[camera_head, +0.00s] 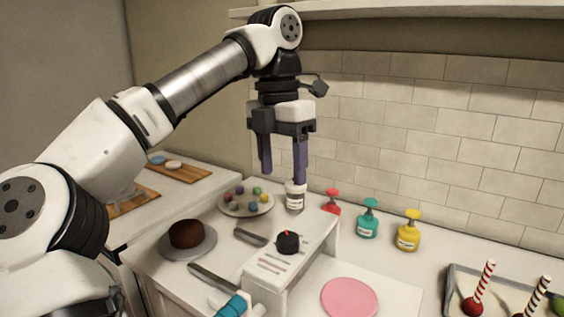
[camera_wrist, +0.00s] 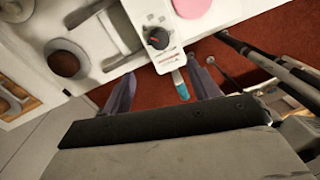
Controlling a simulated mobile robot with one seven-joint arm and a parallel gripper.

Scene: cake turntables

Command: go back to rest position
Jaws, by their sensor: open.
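My gripper (camera_head: 282,165) hangs from my raised arm with its fingers pointing down, in the upper middle of the head view. Its two purple fingers are apart and nothing is between them. In the head view, a white labelled jar (camera_head: 295,198) shows just below the right finger; I cannot tell how far apart they are in depth. In the wrist view the gripper (camera_wrist: 163,85) shows open from above, with red floor and a teal-ended tool (camera_wrist: 181,85) seen beyond the fingers.
A chocolate cake (camera_head: 186,234) sits on a grey turntable (camera_head: 203,250). A plate (camera_head: 232,209) of coloured pieces, a pink disc (camera_head: 349,298), pump bottles (camera_head: 367,222) and a tray (camera_head: 452,289) stand around. A shelf (camera_head: 420,10) runs above.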

